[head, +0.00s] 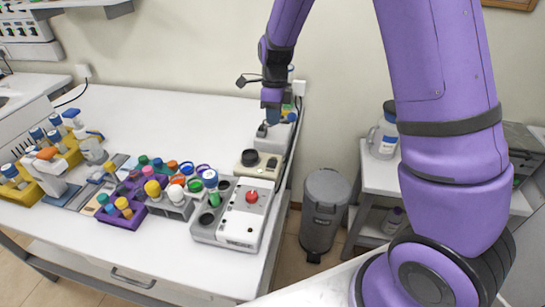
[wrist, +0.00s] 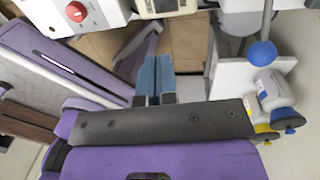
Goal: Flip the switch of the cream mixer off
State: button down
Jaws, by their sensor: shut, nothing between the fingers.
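The cream mixer (head: 247,170) stands near the right edge of the white table, with a round black cup on top. Its front also shows at the top of the wrist view (wrist: 168,7), cut off by the frame.
A white device with a red knob (head: 252,197) stands in front of the mixer. A purple rack (head: 122,205) with several capped vials is to the left. A grey bin (head: 325,205) and side table (head: 378,178) are at the right. The table's back left is clear.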

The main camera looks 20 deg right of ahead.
aim_at(272, 163)
jog(key=f, duration=0.4)
jog(key=s+f, duration=0.1)
jog(key=f, duration=0.4)
jog(key=a+f, duration=0.1)
jog(key=f, duration=0.3)
jog(key=shift+s+f, duration=0.2)
jog(key=shift+f, duration=0.2)
